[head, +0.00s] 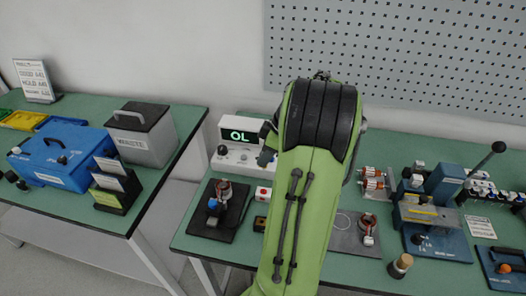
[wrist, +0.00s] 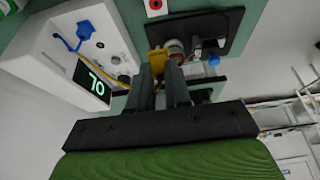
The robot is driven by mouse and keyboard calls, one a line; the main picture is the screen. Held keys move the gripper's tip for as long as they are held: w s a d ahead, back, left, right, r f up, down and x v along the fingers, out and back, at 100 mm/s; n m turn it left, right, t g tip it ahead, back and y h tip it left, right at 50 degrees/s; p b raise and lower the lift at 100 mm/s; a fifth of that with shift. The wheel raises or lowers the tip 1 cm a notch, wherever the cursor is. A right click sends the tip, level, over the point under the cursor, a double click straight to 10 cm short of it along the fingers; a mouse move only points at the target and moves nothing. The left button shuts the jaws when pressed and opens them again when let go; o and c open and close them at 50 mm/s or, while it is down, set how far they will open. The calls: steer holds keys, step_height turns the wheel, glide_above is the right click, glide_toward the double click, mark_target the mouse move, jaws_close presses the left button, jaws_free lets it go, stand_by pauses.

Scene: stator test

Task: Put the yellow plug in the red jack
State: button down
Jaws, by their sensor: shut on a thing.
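My gripper (wrist: 157,85) is shut on the yellow plug (wrist: 157,62), which shows between and just beyond the fingertips in the wrist view. A yellow cable runs from the plug's side toward the white tester. The tester (head: 240,135) stands left of my gripper (head: 267,145) in the head view, its display reading OL. The tester also shows upside down in the wrist view (wrist: 60,50). A blue plug (wrist: 85,30) with a blue cable sits at its panel. Small round fittings show on the panel, but I cannot make out which is the red jack. My arm hides the plug in the head view.
A stator on a black plate (head: 236,232) lies in front of the tester, beside a small box with a red button (head: 263,193). A lever press (head: 440,215) stands at right. A gap separates this bench from the left one with the waste box (head: 142,135).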

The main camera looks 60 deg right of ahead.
steer(key=shift+s+a, duration=0.1)
steer(key=shift+a, duration=0.05)
steer(key=shift+f, duration=0.1)
step_height(320, 180, down, 9)
steer(key=b, duration=0.7)
steer(key=shift+b, duration=0.3)
steer(key=shift+f+b, duration=0.55)
steer(key=shift+f, duration=0.1)
stand_by(0.9)
steer(key=shift+f, duration=0.1)
steer(key=shift+f+b, duration=0.3)
steer(key=shift+b, duration=0.05)
steer(key=c, duration=1)
jaws_free()
